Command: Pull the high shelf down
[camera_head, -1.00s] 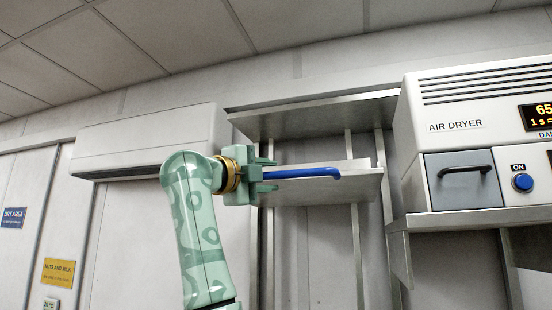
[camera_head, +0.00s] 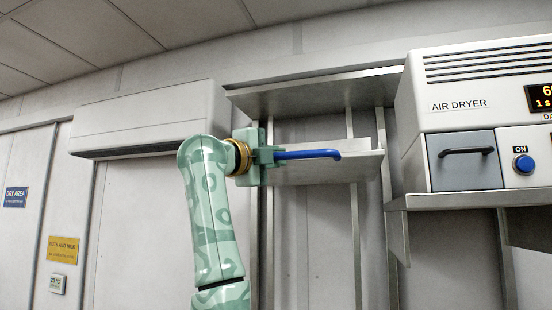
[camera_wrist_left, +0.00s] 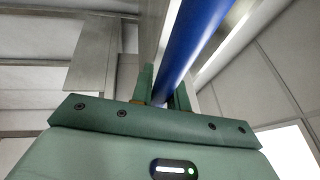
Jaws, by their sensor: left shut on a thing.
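The high shelf is a grey metal rack on the wall in the head view, with a top board (camera_head: 310,93) and a lower tray (camera_head: 335,170) under it. A blue bar handle (camera_head: 318,154) runs along the front of the tray, its bent end at the right. My left gripper (camera_head: 272,155) is shut on the left part of this handle. In the left wrist view the blue bar (camera_wrist_left: 192,45) passes between the two green fingers (camera_wrist_left: 165,92). The gripper hides the handle's left end. My right gripper is in neither view.
An air dryer (camera_head: 470,85) stands on a metal shelf (camera_head: 475,199) at the right, close to the rack. A white wall unit (camera_head: 150,118) is at the left. The space below the tray looks clear in front of the wall panels.

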